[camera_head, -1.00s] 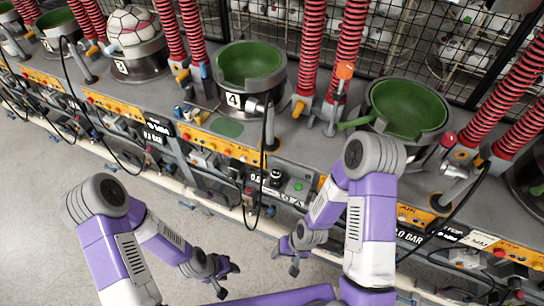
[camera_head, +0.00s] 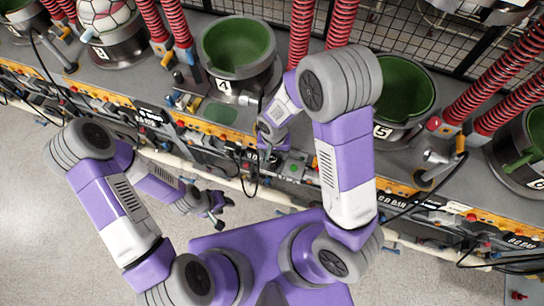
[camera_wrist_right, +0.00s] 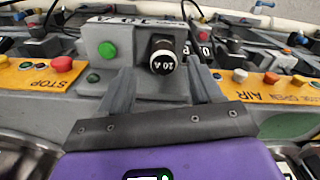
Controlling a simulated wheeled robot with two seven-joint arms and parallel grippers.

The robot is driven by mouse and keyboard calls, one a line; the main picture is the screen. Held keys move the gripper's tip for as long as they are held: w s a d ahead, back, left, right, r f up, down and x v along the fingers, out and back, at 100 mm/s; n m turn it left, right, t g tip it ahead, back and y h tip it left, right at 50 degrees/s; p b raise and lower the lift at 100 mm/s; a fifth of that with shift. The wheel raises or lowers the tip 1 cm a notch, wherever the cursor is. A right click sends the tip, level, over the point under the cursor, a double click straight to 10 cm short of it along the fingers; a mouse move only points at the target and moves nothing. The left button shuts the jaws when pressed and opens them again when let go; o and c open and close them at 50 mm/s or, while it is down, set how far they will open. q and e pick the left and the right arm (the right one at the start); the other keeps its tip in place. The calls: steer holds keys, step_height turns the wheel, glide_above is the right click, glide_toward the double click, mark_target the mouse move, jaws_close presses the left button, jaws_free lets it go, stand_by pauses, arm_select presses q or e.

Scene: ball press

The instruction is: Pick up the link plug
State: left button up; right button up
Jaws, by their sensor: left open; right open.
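The link plug (camera_wrist_right: 163,56) is a black cylinder with a pale end face and a "20 A" label. It stands out from a grey panel box in the right wrist view. My right gripper (camera_wrist_right: 163,88) is open, with one finger to each side below the plug; I cannot tell that either touches it. In the head view my right gripper (camera_head: 262,152) is at the machine's front panel, and the plug is hard to make out there. My left gripper (camera_head: 216,212) is open and empty above the floor, away from the panel.
A green button (camera_wrist_right: 107,50) sits left of the plug on the same box. A red stop button (camera_wrist_right: 62,63) and orange control strips flank it. A hanging black cable (camera_head: 255,180) and a pale pipe (camera_head: 225,180) run close by. Press bowl 4 (camera_head: 238,45) is behind.

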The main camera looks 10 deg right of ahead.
mark_target(272, 157)
steer(key=f, duration=0.4)
steer(key=shift+w+a, duration=0.15)
steer(key=shift+a, duration=0.05)
steer(key=shift+c, duration=0.3)
steer(key=c, duration=1.1)
step_height(272, 157, up, 10)
steer(key=shift+r+p, duration=0.1)
steer(key=shift+p, duration=0.25)
